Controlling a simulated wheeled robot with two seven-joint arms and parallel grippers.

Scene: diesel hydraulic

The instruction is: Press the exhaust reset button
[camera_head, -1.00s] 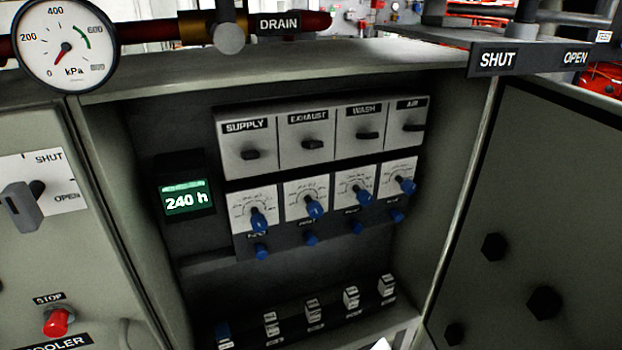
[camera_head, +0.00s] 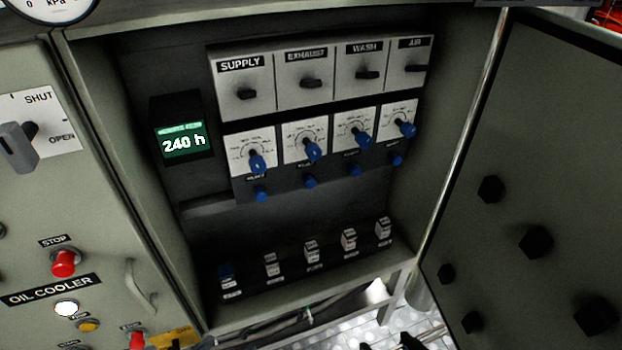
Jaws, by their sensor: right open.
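The exhaust column sits second from left in the open cabinet. Its EXHAUST switch panel (camera_head: 305,71) has a black knob, and below it is a white dial plate with a blue pointer knob (camera_head: 312,151). Under that dial is a small blue button (camera_head: 310,182), with a label above it too small to read. My right gripper (camera_head: 392,342) barely shows at the bottom edge, its dark fingertips apart, open and empty. It is well below the button and apart from the cabinet. My left gripper is not in view.
Similar blue buttons sit under SUPPLY (camera_head: 261,194), WASH (camera_head: 355,170) and AIR (camera_head: 396,160). A row of small switches (camera_head: 311,252) lines the cabinet bottom. A lit display (camera_head: 183,142) reads 240 h. The open cabinet door (camera_head: 520,180) stands at right; the OIL COOLER panel (camera_head: 50,289) is at left.

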